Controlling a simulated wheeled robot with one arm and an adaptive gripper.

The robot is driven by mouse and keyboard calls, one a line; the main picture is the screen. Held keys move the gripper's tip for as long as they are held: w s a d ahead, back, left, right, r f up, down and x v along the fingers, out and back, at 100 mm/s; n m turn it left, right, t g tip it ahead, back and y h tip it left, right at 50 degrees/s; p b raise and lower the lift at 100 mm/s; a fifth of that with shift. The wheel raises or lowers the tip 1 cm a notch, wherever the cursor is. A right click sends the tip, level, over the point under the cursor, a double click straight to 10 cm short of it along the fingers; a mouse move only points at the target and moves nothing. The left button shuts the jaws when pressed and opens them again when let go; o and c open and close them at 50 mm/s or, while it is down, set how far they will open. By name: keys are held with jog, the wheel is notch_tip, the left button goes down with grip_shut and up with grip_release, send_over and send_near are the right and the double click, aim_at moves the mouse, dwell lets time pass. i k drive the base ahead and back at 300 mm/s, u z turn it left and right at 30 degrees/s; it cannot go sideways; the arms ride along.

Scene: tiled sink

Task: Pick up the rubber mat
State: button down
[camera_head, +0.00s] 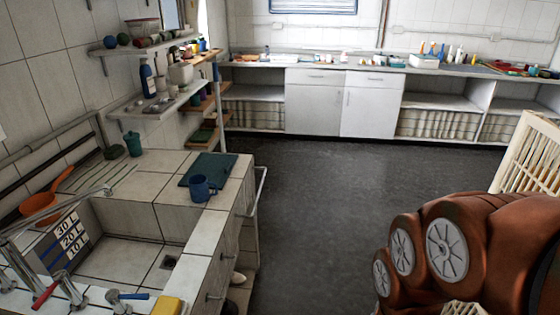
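A flat, dark teal sheet that looks like the rubber mat (208,167) lies on the tiled counter at the far right end of the sink block, near its edge. A blue mug (200,188) stands at the mat's front edge and hides a little of it; I cannot tell whether it rests on the mat. My orange-brown arm shows at the lower right, well apart from the mat. My gripper is outside the picture.
The tiled sink basin (115,258) has taps along its front rim. An orange pan (42,205), a teal cup (134,144) and a yellow sponge (167,305) are around it. Shelves (165,103) hang above the counter's back. A cream slatted rack (530,160) stands right. The dark floor (335,215) is clear.

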aim_at(217, 167)
jog(key=z, duration=0.55)
jog(key=k, duration=0.9)
jog(key=u, duration=1)
jog(key=i, duration=1)
jog(key=u, duration=0.5)
jog(key=k, duration=1.05)
jog(key=z, duration=0.85)
jog(key=i, duration=0.85)
jog(key=z, duration=0.45)
jog(key=i, duration=1.05)
jog(key=u, duration=0.45)
